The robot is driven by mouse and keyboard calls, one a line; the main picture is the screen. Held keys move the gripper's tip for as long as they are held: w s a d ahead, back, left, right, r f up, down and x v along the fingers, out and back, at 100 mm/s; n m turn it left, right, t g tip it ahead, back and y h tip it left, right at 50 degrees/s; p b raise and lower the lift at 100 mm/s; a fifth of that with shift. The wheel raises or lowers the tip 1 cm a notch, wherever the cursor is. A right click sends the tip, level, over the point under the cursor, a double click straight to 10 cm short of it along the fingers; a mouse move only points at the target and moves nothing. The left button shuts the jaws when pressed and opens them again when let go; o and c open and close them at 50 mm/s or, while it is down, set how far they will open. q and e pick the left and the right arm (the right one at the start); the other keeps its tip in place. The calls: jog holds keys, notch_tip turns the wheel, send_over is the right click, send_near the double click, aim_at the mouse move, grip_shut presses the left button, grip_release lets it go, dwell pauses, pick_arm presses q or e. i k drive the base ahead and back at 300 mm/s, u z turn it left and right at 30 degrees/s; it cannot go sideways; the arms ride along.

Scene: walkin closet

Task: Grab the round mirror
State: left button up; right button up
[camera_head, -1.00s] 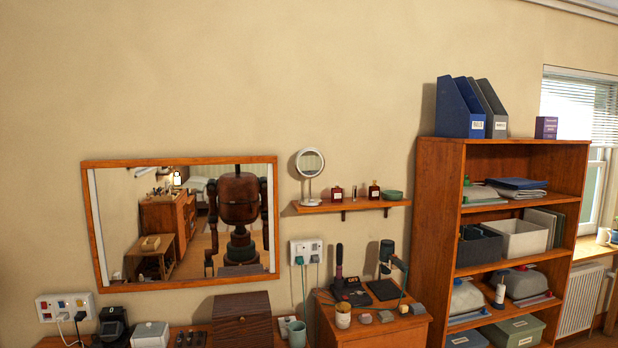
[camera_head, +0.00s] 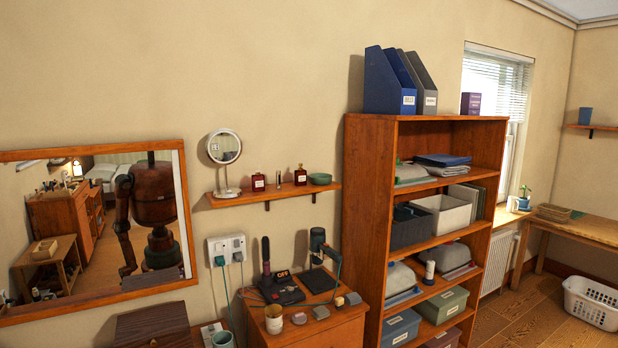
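The round mirror (camera_head: 224,147) stands upright on a thin stem and base at the left end of a small wooden wall shelf (camera_head: 290,193). Neither of my grippers is directly in view. My body shows only as a reflection in the large rectangular wall mirror at the left, where the grippers cannot be made out.
Red bottles (camera_head: 258,182) and a green bowl (camera_head: 320,178) share the shelf. Below stands a wooden cabinet (camera_head: 315,328) with styling tools and small jars. A tall bookcase (camera_head: 370,190) is to the right. Open floor (camera_head: 525,300) and a white basket (camera_head: 592,300) are far right.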

aim_at(223, 145)
jog(key=z, duration=0.6)
jog(key=i, duration=1.95)
jog(key=u, duration=0.2)
